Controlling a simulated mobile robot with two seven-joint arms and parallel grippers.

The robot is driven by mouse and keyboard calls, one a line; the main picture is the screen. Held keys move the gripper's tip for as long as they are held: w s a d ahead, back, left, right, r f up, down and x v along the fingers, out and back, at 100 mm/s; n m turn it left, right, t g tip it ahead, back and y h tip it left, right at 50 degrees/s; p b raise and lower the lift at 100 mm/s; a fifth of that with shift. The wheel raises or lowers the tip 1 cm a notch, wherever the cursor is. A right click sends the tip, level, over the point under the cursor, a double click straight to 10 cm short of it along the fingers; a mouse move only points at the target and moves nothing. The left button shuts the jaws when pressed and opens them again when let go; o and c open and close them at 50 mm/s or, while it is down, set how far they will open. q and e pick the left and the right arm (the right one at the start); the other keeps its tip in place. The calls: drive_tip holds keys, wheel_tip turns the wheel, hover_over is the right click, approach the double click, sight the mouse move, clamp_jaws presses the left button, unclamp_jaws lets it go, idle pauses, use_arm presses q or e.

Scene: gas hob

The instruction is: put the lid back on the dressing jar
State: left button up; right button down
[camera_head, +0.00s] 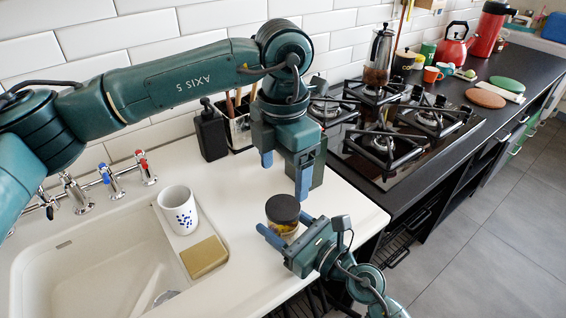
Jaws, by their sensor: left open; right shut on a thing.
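The dressing jar (281,229) stands on the white counter near its front edge, with yellowish contents showing through its side. A dark round lid (283,207) sits at the jar's top and looks level; I cannot tell whether it is fully seated. My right gripper (287,228) comes from the lower right and is shut on the jar, its blue fingers around the body below the lid. My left gripper (285,176) points down above and just behind the lid. Its blue fingers are apart, with nothing between them.
A white sink (85,265), a blue-spotted mug (178,210) and a sponge (204,257) are to the left. A black soap dispenser (210,133) and utensil holder (238,130) stand behind. The gas hob (400,130) is to the right. Counter left of the jar is clear.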

sight(283, 207)
use_arm(q)
wheel_tip(283, 207, down, 7)
drive_tip(key=shift+f, duration=0.1)
idle(0.3)
drive_tip(key=shift+c, duration=0.5)
drive_tip(key=c, duration=0.9)
drive_tip(key=o, duration=1.1)
drive_tip(key=shift+o, duration=0.2)
wheel_tip(283, 207, up, 12)
